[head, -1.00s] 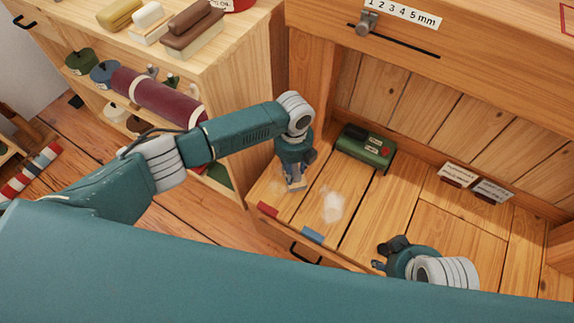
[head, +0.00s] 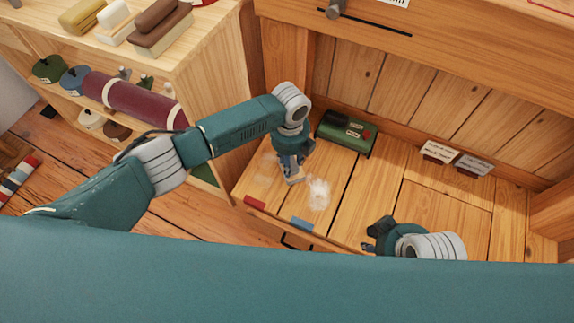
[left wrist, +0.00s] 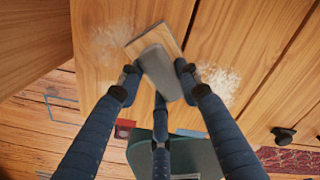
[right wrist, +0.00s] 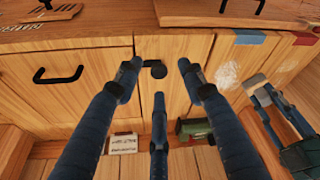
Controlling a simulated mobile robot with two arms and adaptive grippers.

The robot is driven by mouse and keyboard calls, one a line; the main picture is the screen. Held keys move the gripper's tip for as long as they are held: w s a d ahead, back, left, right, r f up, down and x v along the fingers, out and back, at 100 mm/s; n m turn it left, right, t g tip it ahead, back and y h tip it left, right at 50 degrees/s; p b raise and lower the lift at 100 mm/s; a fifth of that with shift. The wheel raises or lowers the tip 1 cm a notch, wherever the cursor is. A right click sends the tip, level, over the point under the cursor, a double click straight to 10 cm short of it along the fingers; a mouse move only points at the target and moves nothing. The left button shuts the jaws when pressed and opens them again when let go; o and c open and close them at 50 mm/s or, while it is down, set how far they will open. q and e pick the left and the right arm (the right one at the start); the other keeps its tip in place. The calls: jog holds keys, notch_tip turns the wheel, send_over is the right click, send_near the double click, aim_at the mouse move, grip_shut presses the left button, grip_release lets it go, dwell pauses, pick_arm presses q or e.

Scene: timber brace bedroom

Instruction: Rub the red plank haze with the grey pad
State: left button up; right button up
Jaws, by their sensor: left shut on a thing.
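My left gripper (head: 291,174) is shut on the grey pad (left wrist: 161,72), which has a wooden backing piece (left wrist: 150,42). The pad is over the right side of the plank with the red tag (head: 255,202). A pale, faint haze (left wrist: 108,42) lies on that plank, left of the pad in the left wrist view. A whiter haze (head: 319,193) lies on the neighbouring plank with the blue tag (head: 302,224), right of the pad. Whether the pad touches wood is unclear.
A green box (head: 346,133) stands at the back of the planks. A shelf unit (head: 205,60) with rolls and blocks stands at left. A dark drawer handle (head: 296,242) is on the front edge.

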pick_arm(q)
jog(key=shift+w+d, duration=0.1)
jog(key=shift+w, duration=0.35)
jog(key=shift+w+a, duration=0.3)
jog(key=shift+a, duration=0.55)
jog(key=shift+w+a, duration=0.25)
jog(key=shift+a, duration=0.55)
jog(key=shift+w+a, duration=0.3)
jog(key=shift+a, duration=0.55)
jog(key=shift+w+a, duration=0.25)
jog(key=shift+a, duration=0.45)
jog(key=shift+w+a, duration=0.1)
jog(key=shift+a, duration=0.15)
jog(key=shift+w+a, duration=0.3)
jog(key=shift+a, duration=0.4)
jog(key=shift+w+a, duration=0.25)
jog(key=shift+a, duration=0.65)
pick_arm(e)
jog(key=shift+v, duration=1.15)
jog(key=shift+d, duration=0.1)
